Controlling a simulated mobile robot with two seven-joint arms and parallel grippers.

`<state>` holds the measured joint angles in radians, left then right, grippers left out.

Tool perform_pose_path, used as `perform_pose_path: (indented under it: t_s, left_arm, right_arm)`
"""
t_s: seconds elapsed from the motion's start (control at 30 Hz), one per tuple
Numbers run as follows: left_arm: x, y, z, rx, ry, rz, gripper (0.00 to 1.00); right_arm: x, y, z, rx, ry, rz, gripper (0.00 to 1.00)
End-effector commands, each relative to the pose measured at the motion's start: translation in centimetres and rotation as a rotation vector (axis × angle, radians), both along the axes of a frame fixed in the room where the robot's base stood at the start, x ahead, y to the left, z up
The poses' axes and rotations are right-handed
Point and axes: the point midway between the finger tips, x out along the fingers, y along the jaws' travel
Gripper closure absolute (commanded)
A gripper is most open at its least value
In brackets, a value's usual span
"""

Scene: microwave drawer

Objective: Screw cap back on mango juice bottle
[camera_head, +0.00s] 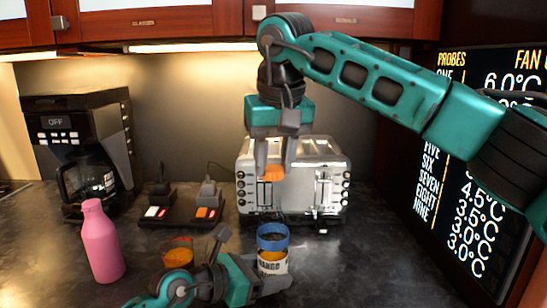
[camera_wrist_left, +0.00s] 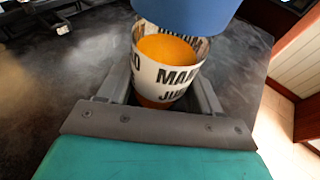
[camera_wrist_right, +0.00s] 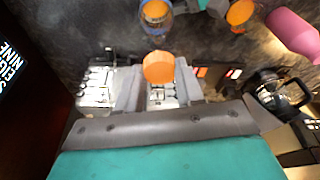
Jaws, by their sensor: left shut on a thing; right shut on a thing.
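The mango juice bottle (camera_head: 272,262) stands on the dark counter, with a white lettered label, a blue band near its top and orange juice inside. My left gripper (camera_head: 268,281) is shut on its lower part; the left wrist view shows the bottle (camera_wrist_left: 165,75) between the fingers. The orange cap (camera_head: 273,173) is held by my right gripper (camera_head: 274,168), above and apart from the bottle. In the right wrist view the cap (camera_wrist_right: 159,67) sits between the fingertips, with the open bottle (camera_wrist_right: 156,14) beyond it. The bottle's base is hidden by my left gripper.
A silver toaster (camera_head: 325,165) stands behind the bottle. A glass of orange juice (camera_head: 178,256) and a pink bottle (camera_head: 100,245) stand to the left. A coffee maker (camera_head: 70,125) and a switch strip (camera_head: 180,215) are further back. Counter right of the bottle is clear.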

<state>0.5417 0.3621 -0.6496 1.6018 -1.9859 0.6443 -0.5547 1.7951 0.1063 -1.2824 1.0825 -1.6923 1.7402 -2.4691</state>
Motion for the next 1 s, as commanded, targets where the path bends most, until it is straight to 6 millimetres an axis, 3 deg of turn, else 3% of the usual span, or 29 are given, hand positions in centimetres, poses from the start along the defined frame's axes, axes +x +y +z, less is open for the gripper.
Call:
perform_pose_path:
  t_s: [0.27,0.8,1.0]
  left_arm:
    - [0.0,0.0,-0.1,0.001,0.001,0.000,0.52]
    - [0.0,0.0,-0.1,0.001,0.001,0.000,0.52]
    - [0.0,0.0,-0.1,0.001,0.001,0.000,0.52]
  right_arm:
    - [0.0,0.0,-0.3,0.001,-0.001,-0.001,0.80]
    - [0.0,0.0,-3.5,0.000,0.000,-0.002,0.80]
    - [0.0,0.0,-3.8,0.000,-0.001,-0.003,0.80]
